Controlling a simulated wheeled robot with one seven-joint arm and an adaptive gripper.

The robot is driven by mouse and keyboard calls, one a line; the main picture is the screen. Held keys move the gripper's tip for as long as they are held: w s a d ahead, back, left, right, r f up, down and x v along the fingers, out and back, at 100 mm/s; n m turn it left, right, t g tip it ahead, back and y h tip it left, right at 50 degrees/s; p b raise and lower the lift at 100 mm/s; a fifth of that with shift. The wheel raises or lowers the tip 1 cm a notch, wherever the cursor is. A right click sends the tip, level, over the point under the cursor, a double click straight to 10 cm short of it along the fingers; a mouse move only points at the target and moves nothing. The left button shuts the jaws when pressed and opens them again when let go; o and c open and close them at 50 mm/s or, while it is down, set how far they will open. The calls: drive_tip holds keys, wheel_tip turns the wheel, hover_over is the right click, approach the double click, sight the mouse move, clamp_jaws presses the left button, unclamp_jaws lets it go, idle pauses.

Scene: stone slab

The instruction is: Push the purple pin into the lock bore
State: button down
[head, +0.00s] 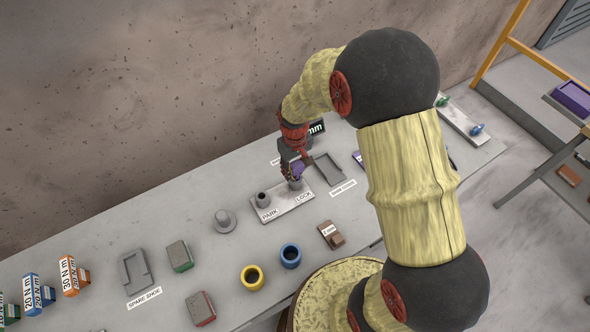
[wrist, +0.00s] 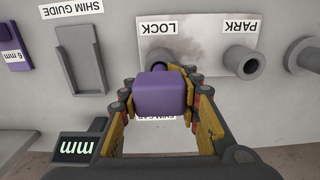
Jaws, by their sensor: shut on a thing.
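The purple pin (wrist: 162,92) sits between the fingers of my gripper (wrist: 163,104), which is shut on its block-shaped head in the wrist view. In the head view the pin (head: 298,171) is small and partly covered by my gripper (head: 296,163), directly above the LOCK post (head: 295,184). The light bore plate (head: 281,204) carries the LOCK and PARK labels; it also shows in the wrist view (wrist: 205,30). The pin's head hides the lock bore in the wrist view, so I cannot tell how deep the shank is. The PARK bore (wrist: 243,62) looks empty.
A grey shim guide (wrist: 82,60) stands beside the plate, with a small display (wrist: 76,148) near my fingers. A grey flanged post (head: 224,221), yellow ring (head: 252,278) and blue ring (head: 290,256) stand on the slab.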

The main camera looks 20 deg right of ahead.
drive_tip(key=shift+f, duration=0.5)
drive_tip(key=c, duration=1.2)
unclamp_jaws()
drive_tip(key=shift+r, duration=0.1)
wheel_tip(320, 180, up, 12)
drive_tip(key=shift+f, duration=0.1)
